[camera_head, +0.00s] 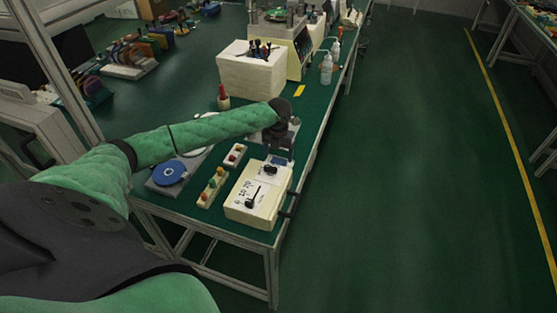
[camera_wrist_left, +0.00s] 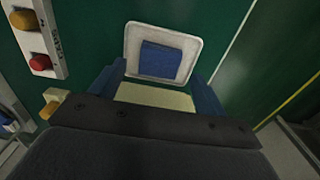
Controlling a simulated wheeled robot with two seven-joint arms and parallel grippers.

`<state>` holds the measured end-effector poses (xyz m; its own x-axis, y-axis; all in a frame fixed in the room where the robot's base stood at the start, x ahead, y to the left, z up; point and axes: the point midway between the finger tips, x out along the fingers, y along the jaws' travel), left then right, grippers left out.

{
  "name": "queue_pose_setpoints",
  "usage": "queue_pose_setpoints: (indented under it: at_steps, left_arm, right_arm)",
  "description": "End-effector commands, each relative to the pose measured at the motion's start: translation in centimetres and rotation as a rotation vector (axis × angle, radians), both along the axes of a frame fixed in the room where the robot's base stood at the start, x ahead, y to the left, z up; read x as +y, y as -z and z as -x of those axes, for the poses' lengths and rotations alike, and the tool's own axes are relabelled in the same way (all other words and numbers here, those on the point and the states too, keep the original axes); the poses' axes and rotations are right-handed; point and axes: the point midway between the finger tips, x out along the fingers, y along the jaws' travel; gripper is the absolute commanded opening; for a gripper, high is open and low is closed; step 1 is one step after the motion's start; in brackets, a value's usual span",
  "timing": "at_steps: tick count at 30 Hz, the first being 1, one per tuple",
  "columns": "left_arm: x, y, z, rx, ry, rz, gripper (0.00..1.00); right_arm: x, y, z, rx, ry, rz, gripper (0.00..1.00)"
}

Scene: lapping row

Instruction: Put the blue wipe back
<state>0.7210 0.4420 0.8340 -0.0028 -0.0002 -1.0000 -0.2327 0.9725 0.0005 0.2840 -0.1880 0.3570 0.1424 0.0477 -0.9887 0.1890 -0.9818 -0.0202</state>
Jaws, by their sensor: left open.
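The blue wipe (camera_wrist_left: 161,59) is a flat dark-blue square lying on a white, round-cornered tray (camera_wrist_left: 134,45) in the left wrist view. My left gripper (camera_wrist_left: 163,84) is open, with its two blue fingers apart. In that view the wipe shows beyond and between the fingertips, and nothing is held. In the head view my left gripper (camera_head: 281,157) points down over the bench near its right edge, just behind the cream control box. The gripper and wrist hide most of the tray there, and I cannot make out the wipe clearly. My right gripper is out of view.
The cream control box (camera_head: 246,207) with black knobs stands at the bench's front corner. Button strips (camera_head: 213,188) and a blue disc (camera_head: 170,173) lie to its left. A white block (camera_head: 250,78), bottles (camera_head: 326,68) and a red-topped item (camera_head: 223,97) stand farther back. The floor at right is clear.

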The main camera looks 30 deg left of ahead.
Motion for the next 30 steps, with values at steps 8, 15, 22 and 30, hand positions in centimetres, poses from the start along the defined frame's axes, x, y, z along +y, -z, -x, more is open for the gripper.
queue_pose_setpoints:
  at_steps: [8, 15, 22, 30]
  left_arm:
    - [0.0, -5.2, -0.2, -0.004, 0.0, 0.0, 0.75]
    - [0.0, -8.1, -0.1, -0.001, -0.001, 0.0, 0.75]
    - [0.0, -8.9, -0.1, 0.0, -0.001, 0.001, 0.75]
    - [0.0, -8.9, -0.1, 0.0, -0.001, 0.001, 0.75]
  right_arm:
    - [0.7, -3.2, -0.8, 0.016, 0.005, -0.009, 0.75]
    - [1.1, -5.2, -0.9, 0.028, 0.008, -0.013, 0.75]
    - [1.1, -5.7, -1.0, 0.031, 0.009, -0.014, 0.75]
    - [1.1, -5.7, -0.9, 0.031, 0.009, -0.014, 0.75]
